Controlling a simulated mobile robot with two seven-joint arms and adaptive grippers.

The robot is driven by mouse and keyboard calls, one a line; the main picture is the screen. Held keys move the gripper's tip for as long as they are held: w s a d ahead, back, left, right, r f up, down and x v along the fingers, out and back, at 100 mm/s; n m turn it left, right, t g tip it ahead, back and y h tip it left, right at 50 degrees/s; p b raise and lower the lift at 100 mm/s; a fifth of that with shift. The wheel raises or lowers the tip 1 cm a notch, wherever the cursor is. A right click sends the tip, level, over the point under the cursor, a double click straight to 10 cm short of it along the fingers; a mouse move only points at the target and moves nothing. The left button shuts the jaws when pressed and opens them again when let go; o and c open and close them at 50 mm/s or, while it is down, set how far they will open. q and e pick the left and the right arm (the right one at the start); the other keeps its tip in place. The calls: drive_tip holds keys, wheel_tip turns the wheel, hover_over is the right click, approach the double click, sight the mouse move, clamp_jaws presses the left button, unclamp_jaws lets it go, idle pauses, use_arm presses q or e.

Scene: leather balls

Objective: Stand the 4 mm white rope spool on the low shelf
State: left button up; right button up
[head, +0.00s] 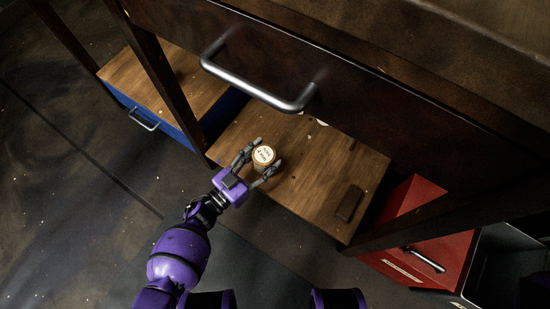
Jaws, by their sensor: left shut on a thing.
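The white rope spool (264,156) has a round pale top with dark print that is too small to read. It stands over the low shelf (310,180), a brown wooden board under the bench. My left gripper (260,162) reaches in from the lower left and is shut on the spool, one finger on each side. I cannot tell whether the spool's base touches the board. My right gripper is not in view.
A dark block (349,203) lies near the shelf's right front corner. A drawer with a metal handle (258,88) overhangs the shelf. A blue cabinet (170,120) stands left, a red box (420,235) right. Bare board shows between spool and block.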

use_arm(q)
drive_tip(key=shift+w+d+f, duration=0.2)
drive_tip(key=shift+d+f, duration=0.05)
drive_tip(key=shift+f, duration=0.15)
drive_tip(key=shift+w+d+f+b, duration=0.25)
drive_tip(key=shift+f+b, duration=0.25)
drive_tip(key=shift+b, duration=0.4)
wheel_tip(320, 180, down, 2)
drive_tip(key=shift+d+f+b, duration=0.1)
drive_tip(key=shift+b, duration=1.15)
drive_tip(key=shift+f+b, duration=0.3)
drive_tip(key=shift+b, duration=0.25)
drive_tip(key=shift+f, duration=0.1)
drive_tip(key=o, duration=1.3)
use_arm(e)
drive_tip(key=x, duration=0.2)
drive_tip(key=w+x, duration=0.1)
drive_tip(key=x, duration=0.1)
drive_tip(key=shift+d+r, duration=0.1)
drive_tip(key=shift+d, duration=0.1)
use_arm(q)
drive_tip(key=shift+o, duration=0.2)
